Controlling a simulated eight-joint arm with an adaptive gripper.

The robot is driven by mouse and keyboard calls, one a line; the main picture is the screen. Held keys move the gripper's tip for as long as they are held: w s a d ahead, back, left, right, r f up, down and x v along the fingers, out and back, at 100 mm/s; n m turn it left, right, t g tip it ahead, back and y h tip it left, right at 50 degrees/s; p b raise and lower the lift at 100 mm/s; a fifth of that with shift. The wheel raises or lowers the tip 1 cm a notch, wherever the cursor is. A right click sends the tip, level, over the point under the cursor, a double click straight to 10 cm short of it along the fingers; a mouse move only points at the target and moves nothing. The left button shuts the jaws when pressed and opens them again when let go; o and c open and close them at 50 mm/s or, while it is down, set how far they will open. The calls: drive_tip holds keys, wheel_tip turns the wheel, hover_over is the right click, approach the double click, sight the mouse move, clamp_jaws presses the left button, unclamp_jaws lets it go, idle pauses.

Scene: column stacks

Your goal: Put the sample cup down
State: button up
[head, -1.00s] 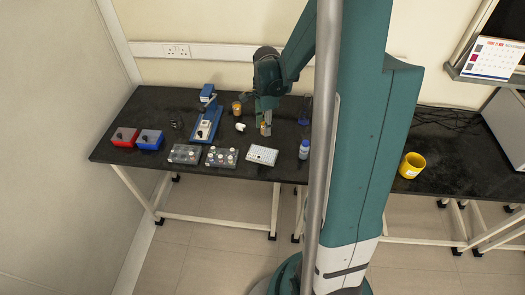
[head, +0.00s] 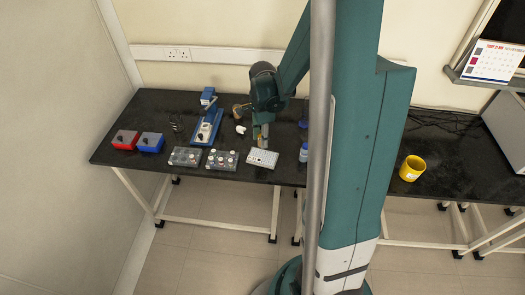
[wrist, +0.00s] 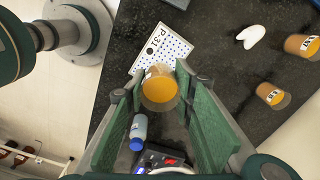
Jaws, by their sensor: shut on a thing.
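My gripper (wrist: 160,92) has its green fingers on either side of the sample cup (wrist: 160,86), a clear cup with orange contents, and is shut on it. In the head view my gripper (head: 263,132) points down at the bench, with the cup (head: 261,143) small and mostly covered between its fingers. The cup is just behind the white well plate (head: 262,158). In the wrist view it overlaps the edge of that plate, labelled P-31 (wrist: 148,42). I cannot tell whether the cup's base touches anything.
Other orange cups (wrist: 301,45) (wrist: 270,93) and a white object (wrist: 251,36) are on the dark bench (head: 108,153). A blue-capped bottle (head: 304,153) stands right of the plate. Racks (head: 222,159), a blue device (head: 205,128) and red and blue boxes (head: 125,140) are left.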

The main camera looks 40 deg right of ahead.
sight(262, 156)
drive_tip(key=shift+f, duration=1.5)
drive_tip(key=shift+f, duration=0.1)
drive_tip(key=shift+f+b, duration=0.4)
drive_tip(key=shift+f, duration=1.55)
drive_tip(key=shift+f, duration=0.2)
drive_tip(key=o, duration=0.9)
drive_tip(key=shift+r, duration=0.2)
drive_tip(key=shift+r+p, duration=0.75)
drive_tip(key=shift+r, duration=5.25)
